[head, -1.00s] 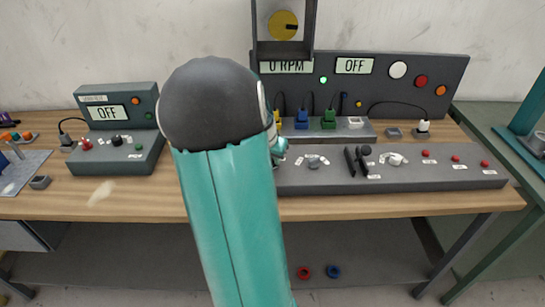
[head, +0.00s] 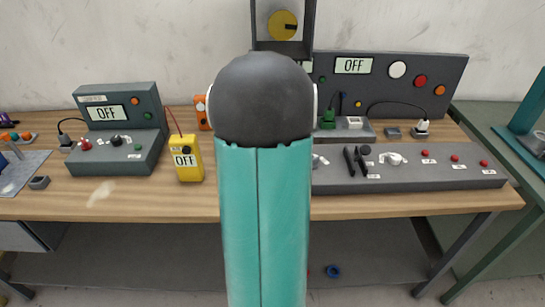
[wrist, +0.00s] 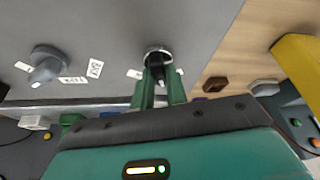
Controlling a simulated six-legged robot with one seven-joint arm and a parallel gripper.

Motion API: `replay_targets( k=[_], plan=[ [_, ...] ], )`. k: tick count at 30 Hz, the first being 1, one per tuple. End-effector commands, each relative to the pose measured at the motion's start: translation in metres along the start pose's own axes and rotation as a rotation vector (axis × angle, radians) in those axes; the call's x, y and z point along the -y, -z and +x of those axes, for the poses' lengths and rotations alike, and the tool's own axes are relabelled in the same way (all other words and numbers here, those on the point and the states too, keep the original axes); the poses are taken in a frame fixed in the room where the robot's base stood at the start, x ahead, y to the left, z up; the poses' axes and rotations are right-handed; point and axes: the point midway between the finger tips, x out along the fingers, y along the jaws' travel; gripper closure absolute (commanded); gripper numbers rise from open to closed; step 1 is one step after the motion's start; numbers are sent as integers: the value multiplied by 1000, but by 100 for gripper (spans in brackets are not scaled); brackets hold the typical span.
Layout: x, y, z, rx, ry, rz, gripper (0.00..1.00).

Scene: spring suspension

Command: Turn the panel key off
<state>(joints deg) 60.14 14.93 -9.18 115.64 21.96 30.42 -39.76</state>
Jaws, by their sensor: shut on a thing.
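In the wrist view, the panel key (wrist: 157,68) stands in a round lock with a silver ring (wrist: 158,50) on the grey panel (wrist: 105,25). My gripper (wrist: 160,84) has its two green fingers shut on the key, one on each side. The key's exact turn angle is hard to tell between the fingers. In the head view, my arm hides the gripper, the key and the left part of the long grey panel (head: 440,180).
A grey knob (wrist: 46,66) with labels sits beside the lock in the wrist view. A yellow meter (head: 186,160) reading OFF stands left of my arm in the head view. A control box (head: 120,125) and a display (head: 353,66) also read OFF. Black levers (head: 355,160) stand right of my arm.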

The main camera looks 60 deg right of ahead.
Motion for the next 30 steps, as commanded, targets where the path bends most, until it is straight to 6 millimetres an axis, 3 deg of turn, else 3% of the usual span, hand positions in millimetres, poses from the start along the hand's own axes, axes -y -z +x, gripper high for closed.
replay_targets(
  k=[12, 28, 29, 30],
  plan=[
    [-1, 0, 0, 1, 80, -196, 100],
    [-1, 0, 0, 1, 91, -224, 100],
    [-1, 0, 0, 1, 91, -224, 84],
    [-1, 0, 0, 1, 91, -224, 76]
  ],
)
